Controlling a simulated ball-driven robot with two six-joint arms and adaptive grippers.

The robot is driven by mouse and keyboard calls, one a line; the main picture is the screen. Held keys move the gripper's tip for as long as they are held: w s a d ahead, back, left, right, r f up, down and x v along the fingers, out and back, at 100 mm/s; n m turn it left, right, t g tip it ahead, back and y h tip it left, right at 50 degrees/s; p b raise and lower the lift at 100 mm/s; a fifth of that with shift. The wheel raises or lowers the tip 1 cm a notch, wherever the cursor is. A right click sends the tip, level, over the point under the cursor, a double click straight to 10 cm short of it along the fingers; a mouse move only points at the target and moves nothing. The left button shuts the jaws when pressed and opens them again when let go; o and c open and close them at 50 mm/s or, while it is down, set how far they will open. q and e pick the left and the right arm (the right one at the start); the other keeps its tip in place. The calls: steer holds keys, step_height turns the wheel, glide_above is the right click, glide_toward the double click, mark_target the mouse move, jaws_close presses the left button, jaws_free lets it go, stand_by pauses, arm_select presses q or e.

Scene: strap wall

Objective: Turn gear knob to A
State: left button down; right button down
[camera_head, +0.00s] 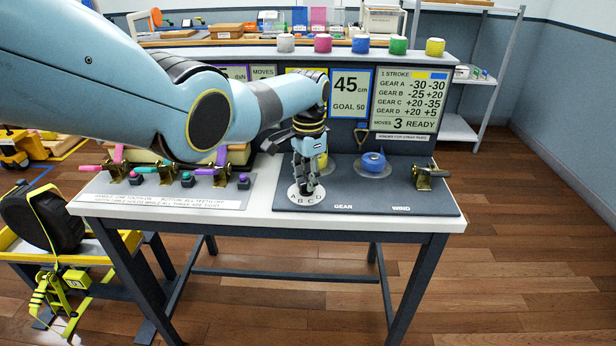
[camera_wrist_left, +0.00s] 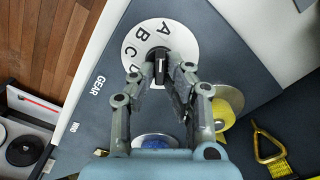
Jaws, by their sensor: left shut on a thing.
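The white gear dial (camera_head: 307,203) lies on the dark panel of the bench, with the letters A, B, C and D along its near rim. The dial (camera_wrist_left: 185,45) also shows in the left wrist view. The dark gear knob (camera_wrist_left: 160,65) stands on the dial; its white line points roughly toward A, though the exact alignment is hard to judge. My left gripper (camera_head: 307,186) reaches down over the dial and is shut on the knob, with the fingers (camera_wrist_left: 161,84) on either side of it. In the head view the fingers hide most of the knob. My right gripper is out of view.
A blue spool (camera_head: 373,160) and a brass WIND fitting (camera_head: 424,175) stand right of the dial. Small brass clamps (camera_head: 166,172) are on the left. The sign (camera_head: 405,100) reads "MOVES 3 READY"; another (camera_head: 350,93) reads 45 cm, goal 50.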

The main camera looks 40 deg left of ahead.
arm_select(q)
steer(key=shift+m, duration=0.6)
steer(key=c, duration=1.4)
jaws_free()
step_height(320, 180, up, 12)
